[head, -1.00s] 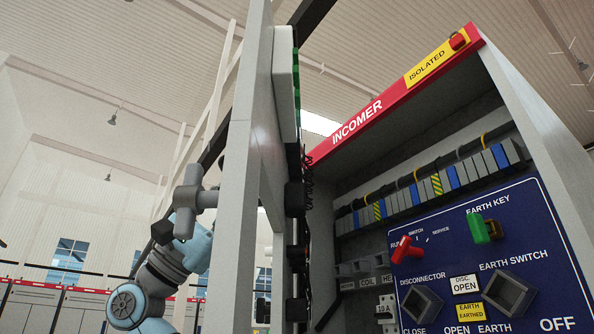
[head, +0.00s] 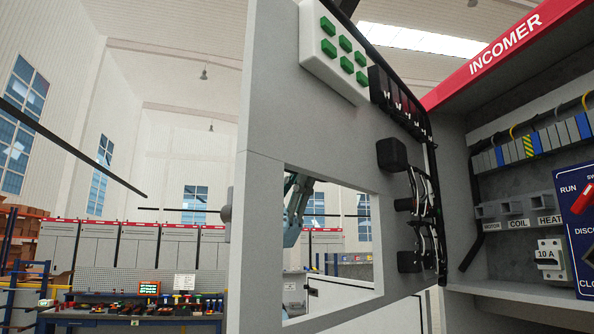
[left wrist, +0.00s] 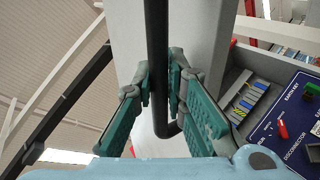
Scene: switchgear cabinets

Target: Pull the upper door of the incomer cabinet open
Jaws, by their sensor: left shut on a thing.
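The upper door (head: 275,130) of the incomer cabinet stands swung open, its grey inner face with a rectangular cut-out turned towards the head camera. In the left wrist view my left gripper (left wrist: 158,85) is shut on a black vertical bar handle (left wrist: 157,35) in front of the grey door (left wrist: 205,45). In the head view, blue-teal parts of my left arm show through the cut-out; the handle is hidden behind the door. The cabinet's red INCOMER header (head: 500,48) is at the upper right. My right gripper is not in view.
The open cabinet shows a terminal row (head: 535,140) and a blue panel (head: 580,210), which also appears in the left wrist view (left wrist: 290,125). Green blocks (head: 343,50) and black wired devices (head: 410,190) stick out from the door's inner face. A workbench (head: 135,315) stands far left.

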